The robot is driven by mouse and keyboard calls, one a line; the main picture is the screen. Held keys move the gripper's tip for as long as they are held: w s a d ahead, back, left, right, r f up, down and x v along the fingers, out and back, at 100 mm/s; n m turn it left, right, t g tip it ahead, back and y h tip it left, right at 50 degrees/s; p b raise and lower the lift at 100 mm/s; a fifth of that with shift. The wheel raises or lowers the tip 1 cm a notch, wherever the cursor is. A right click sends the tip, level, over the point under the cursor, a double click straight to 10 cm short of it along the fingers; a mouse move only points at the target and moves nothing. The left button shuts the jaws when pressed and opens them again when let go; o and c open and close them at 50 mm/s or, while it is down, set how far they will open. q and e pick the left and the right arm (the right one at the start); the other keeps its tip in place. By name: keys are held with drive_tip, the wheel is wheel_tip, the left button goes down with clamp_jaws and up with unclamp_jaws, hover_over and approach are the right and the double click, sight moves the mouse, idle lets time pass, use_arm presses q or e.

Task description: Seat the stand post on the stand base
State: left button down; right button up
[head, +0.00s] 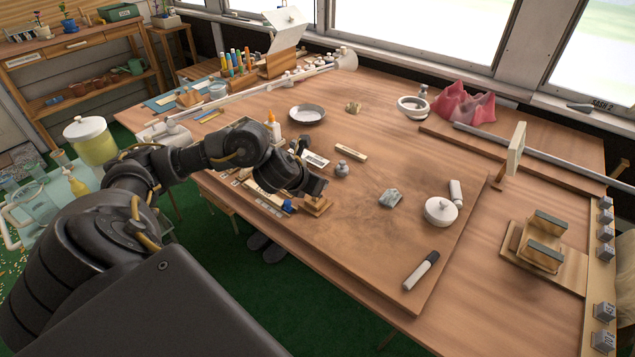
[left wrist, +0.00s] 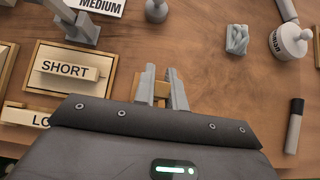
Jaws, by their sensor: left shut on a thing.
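My left gripper (head: 312,192) is low over the near left part of the work board, pointing down. In the left wrist view its two grey fingers (left wrist: 162,88) are shut on a small light wooden piece, which I take for the stand post; the fingers hide most of it. A small flat wooden block, apparently the stand base (head: 318,208), shows right below the fingertips. Whether post and base touch, or the post is fully seated, I cannot tell. My right gripper is not in view.
A wooden tray with a SHORT block (left wrist: 70,68) and a MEDIUM card (head: 316,160) lie left of the gripper. A grey knob (head: 342,169), a wooden bar (head: 350,152), a grey lump (head: 390,198), a lidded jar (head: 440,211) and a marker (head: 420,270) are nearby. The board's middle front is clear.

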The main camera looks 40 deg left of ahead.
use_arm(q)
drive_tip(key=shift+a+f+b, duration=0.1)
drive_tip(key=shift+f+b, duration=0.25)
drive_tip(key=shift+f, duration=0.1)
drive_tip(key=c, duration=0.7)
unclamp_jaws()
drive_tip(key=shift+f, duration=0.1)
drive_tip(key=shift+s+d+r+p, duration=0.1)
drive_tip(key=shift+s+r+p, duration=0.15)
drive_tip(key=shift+r+p, duration=0.2)
drive_tip(key=shift+s+d+r+p, duration=0.1)
drive_tip(key=shift+s+r+p, duration=0.15)
drive_tip(key=shift+r, duration=0.25)
drive_tip(key=shift+s+a+r+p, duration=0.1)
drive_tip(key=shift+s+r+p, duration=0.25)
drive_tip(key=shift+r+p, duration=0.3)
drive_tip(key=p+v, duration=0.3)
drive_tip(key=shift+w+r, duration=0.1)
drive_tip(key=shift+r, duration=0.2)
